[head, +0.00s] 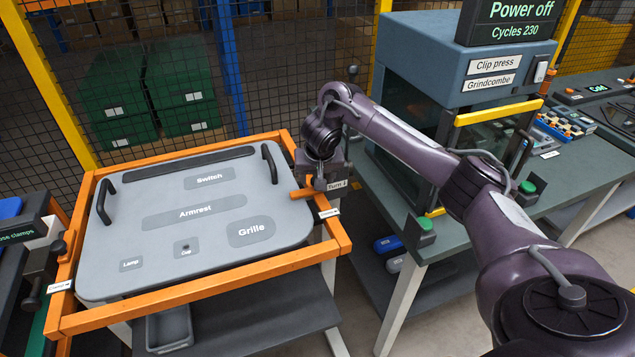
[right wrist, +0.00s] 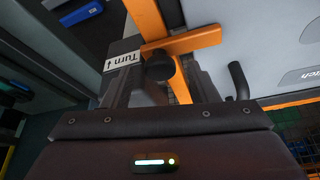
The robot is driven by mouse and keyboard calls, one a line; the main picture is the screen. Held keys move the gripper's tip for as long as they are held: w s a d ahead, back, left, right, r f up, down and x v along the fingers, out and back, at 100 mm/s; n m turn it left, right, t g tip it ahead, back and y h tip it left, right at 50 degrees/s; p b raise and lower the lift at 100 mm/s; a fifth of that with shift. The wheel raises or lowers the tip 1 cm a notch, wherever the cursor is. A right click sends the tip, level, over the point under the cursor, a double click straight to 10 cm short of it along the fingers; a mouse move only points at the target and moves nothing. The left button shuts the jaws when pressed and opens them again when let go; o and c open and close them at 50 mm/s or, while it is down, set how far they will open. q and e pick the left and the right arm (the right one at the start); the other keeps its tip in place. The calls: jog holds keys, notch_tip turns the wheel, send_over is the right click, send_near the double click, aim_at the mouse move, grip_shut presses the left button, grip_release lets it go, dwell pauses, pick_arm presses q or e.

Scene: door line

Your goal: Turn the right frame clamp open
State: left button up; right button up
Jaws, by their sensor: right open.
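The right frame clamp is an orange bar (head: 302,193) at the right rail of the orange frame, its end reaching over the grey door panel (head: 110,245). In the right wrist view the clamp bar (right wrist: 200,42) crosses the rail, with a dark round knob (right wrist: 159,66) in front of it. My right gripper (head: 320,184) is at the clamp, jaws open. In the right wrist view my gripper (right wrist: 160,85) has the knob between its fingers; contact cannot be told. My left gripper is out of view.
The orange frame (head: 200,288) holds the panel, which has two black handles. A left clamp knob (head: 59,247) is at the opposite rail. The clip press (head: 465,75) stands on a green table (head: 480,240) close to my right arm. A mesh fence is behind.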

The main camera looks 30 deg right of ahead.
jog(key=shift+f, duration=0.15)
jog(key=shift+c, duration=0.3)
grip_shut()
